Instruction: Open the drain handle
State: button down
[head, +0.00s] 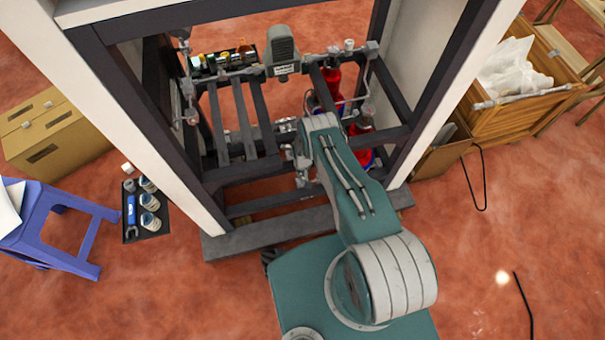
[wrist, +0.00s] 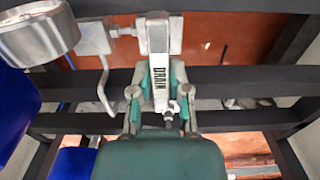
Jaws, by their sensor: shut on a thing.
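The drain handle (wrist: 160,62) shows in the middle of the wrist view. It is a pale grey lever with a white label reading DRAIN, hanging down from a grey block at the top. My gripper (wrist: 160,104) has one grey finger on each side of the lever and is shut on it near its lower part. In the head view my teal and grey arm reaches into the dark frame of the dispenser. There the arm covers the handle and the fingertips.
Dark frame bars (wrist: 240,80) cross close around my gripper. A round metal part (wrist: 38,38) is at the upper left. In the head view, red bottles (head: 362,126) stand beside the arm. A blue stool (head: 50,215) and tool tray (head: 145,214) are left; a wooden crate (head: 530,85) is right.

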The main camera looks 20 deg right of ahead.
aim_at(302, 174)
jog(key=shift+w, duration=0.15)
jog(key=c, duration=0.6)
grip_release()
jog(key=shift+r, duration=0.1)
notch_tip(302, 174, up, 12)
jog(key=shift+f, duration=0.2)
dwell(0.4)
